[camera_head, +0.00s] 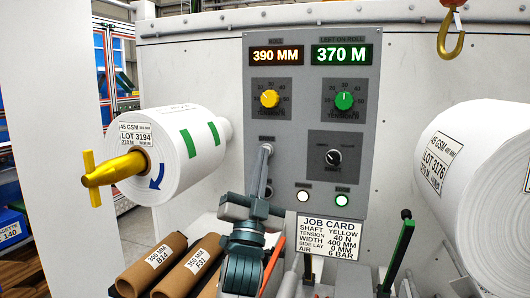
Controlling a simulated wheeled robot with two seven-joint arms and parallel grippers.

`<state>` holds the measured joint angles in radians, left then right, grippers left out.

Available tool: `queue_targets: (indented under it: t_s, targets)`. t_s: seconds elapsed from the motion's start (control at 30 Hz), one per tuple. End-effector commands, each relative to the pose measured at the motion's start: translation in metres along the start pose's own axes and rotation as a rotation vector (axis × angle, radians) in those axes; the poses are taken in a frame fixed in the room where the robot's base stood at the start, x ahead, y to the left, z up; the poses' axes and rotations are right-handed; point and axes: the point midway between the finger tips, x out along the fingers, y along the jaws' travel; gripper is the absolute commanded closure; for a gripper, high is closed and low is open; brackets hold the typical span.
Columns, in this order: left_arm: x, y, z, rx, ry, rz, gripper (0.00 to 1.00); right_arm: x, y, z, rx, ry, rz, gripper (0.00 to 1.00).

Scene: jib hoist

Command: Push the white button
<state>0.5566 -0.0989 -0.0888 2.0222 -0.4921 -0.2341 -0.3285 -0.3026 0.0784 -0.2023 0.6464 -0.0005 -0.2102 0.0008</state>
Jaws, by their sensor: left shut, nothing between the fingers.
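The white button (303,197) is a small round pale button low on the grey control panel (300,225), between a dark round part (268,191) at its left and a green-ringed button (342,201) at its right. My left gripper (257,198) is shut and empty, in front of the panel's lower left part. It appears left of the white button and apart from it. Its depth to the panel is hard to judge. It partly covers the dark part and meets the lower end of a grey rod or lever (264,165) in the picture. My right gripper is not in view.
A job card (331,237) stands below the buttons. Yellow (270,98) and green (344,100) knobs and a black selector (333,157) sit above. White rolls flank the panel, left (185,150) and right (480,170). A green-handled lever (402,250) stands at lower right.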

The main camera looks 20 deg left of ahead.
Motion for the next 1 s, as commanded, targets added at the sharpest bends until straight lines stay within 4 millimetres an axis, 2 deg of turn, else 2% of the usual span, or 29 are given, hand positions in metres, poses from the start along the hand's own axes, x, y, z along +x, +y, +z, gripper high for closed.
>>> queue_targets:
  t_s: [0.8,1.0]
  targets:
    - [-0.039,-0.029,-0.029,0.000,0.000,0.000,1.00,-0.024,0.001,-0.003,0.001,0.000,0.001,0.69]
    - [-0.042,-0.030,-0.030,0.000,0.000,0.000,1.00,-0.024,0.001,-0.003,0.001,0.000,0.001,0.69]
